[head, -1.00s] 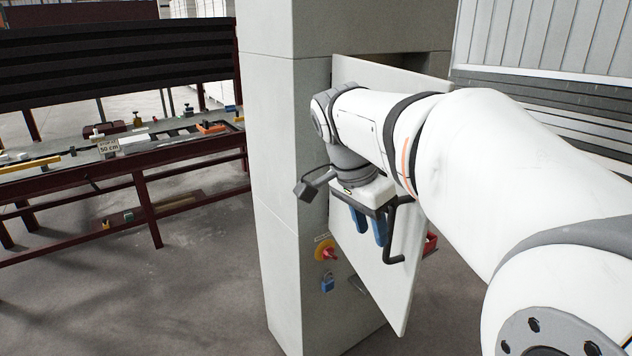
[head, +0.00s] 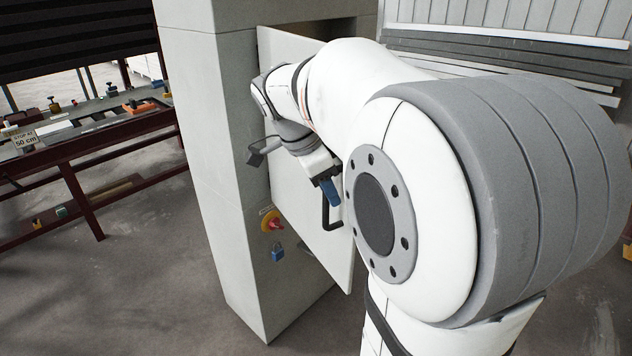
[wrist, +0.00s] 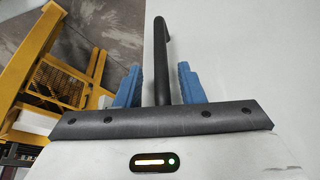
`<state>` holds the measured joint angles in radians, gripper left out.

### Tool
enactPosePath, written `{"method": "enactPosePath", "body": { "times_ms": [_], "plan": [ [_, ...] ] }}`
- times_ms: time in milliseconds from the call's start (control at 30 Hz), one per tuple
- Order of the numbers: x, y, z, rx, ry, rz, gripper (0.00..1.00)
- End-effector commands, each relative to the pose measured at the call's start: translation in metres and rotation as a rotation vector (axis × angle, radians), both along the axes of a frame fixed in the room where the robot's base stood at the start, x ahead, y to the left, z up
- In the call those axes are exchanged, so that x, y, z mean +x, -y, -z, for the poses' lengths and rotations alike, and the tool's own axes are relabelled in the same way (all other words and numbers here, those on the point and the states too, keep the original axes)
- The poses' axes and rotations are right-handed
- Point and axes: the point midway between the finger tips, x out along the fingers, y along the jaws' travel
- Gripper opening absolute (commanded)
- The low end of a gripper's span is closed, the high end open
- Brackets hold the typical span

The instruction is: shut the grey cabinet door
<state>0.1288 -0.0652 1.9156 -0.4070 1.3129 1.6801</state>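The grey cabinet door (head: 298,215) stands ajar on the pale grey cabinet (head: 215,200), with a dark gap showing at its top. A black bar handle (head: 331,218) sticks out from the door. My gripper (head: 328,190) is at this handle, and my arm hides part of the door's upper right. In the wrist view, the two blue fingers of my gripper (wrist: 159,85) stand apart on either side of the black handle (wrist: 161,50). A narrow gap shows on each side of the bar, so the gripper is open around it. The door (wrist: 250,60) fills the right side there.
A red and yellow switch (head: 271,221) and a blue padlock (head: 277,252) are on the cabinet's front. A dark red workbench (head: 75,165) stands at the left. Yellow machinery (wrist: 55,80) shows in the wrist view. Floor between bench and cabinet is clear.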

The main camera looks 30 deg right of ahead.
Motion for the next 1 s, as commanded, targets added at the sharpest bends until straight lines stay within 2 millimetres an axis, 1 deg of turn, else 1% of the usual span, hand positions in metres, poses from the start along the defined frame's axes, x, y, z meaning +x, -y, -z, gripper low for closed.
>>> {"method": "enactPosePath", "body": {
  "times_ms": [233, 600, 667, 967, 1000],
  "plan": [
    [0.0, 0.0, 0.001, 0.0, 0.0, 0.0, 0.34],
    [0.0, 0.001, 0.001, 0.0, -0.001, 0.001, 0.04],
    [-0.001, 0.001, 0.001, 0.0, -0.001, 0.001, 0.0],
    [-0.001, 0.001, 0.001, 0.001, -0.002, 0.003, 0.0],
    [-0.001, -0.01, 0.001, 0.001, -0.003, -0.003, 0.0]
  ]
}}
